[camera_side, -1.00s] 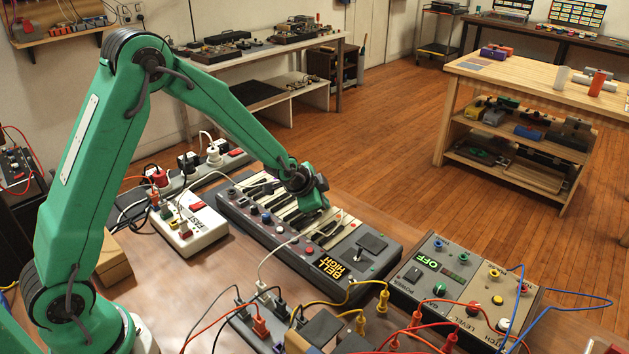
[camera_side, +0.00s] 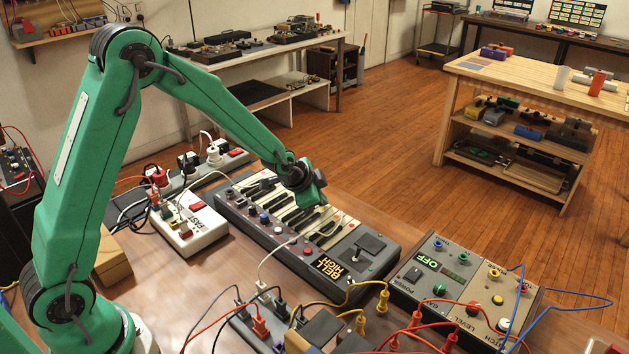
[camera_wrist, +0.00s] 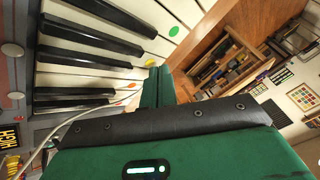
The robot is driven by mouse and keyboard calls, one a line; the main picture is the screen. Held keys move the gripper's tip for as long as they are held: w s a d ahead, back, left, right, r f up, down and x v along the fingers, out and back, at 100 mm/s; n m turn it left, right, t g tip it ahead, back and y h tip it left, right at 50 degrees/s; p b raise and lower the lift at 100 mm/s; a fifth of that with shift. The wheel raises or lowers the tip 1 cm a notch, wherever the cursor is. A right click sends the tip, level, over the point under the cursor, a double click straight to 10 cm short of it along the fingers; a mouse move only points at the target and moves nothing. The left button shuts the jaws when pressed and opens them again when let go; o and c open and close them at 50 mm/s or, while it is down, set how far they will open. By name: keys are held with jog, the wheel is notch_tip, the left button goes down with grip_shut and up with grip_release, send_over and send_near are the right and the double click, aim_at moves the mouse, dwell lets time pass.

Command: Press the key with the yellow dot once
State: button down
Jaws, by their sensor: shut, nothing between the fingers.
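The keyboard (camera_side: 375,262) lies on the bench with black and white keys. In the wrist view, colored dots mark the white keys' ends: a green dot (camera_wrist: 174,31), a yellow dot (camera_wrist: 151,63) and an orange dot (camera_wrist: 132,85). The key with the yellow dot (camera_wrist: 120,73) lies just beside my fingertips. My gripper (camera_wrist: 160,72) is shut and empty, its tip close to the yellow dot. In the side view my gripper (camera_side: 316,204) is over the keys and hides some of them. I cannot tell whether the tip touches a key.
A white power box (camera_side: 188,228) with plugs stands left of the keyboard. A control box showing OFF (camera_side: 455,280) stands to its right. Patch leads and plugs (camera_side: 355,300) crowd the front. A thin cable (camera_wrist: 60,128) crosses near the keys in the wrist view.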

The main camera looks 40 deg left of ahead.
aim_at(320, 209)
jog(key=shift+r, duration=0.2)
jog(key=shift+r, duration=2.35)
jog(key=shift+r, duration=0.1)
jog(key=shift+s+r, duration=0.15)
jog(key=shift+r, duration=0.1)
jog(key=s+r+n, duration=0.2)
jog(key=s+r, duration=0.2)
jog(key=s, duration=0.6)
jog(key=s+a+r+n+g, duration=0.1)
jog(key=s+r+n, duration=0.2)
jog(key=s, duration=0.8)
jog(key=s+r+n, duration=0.3)
jog(key=s+r, duration=0.3)
jog(key=s, duration=0.4)
jog(key=shift+s+a+g, duration=0.15)
jog(key=shift+s+g, duration=0.2)
jog(key=shift+g, duration=0.05)
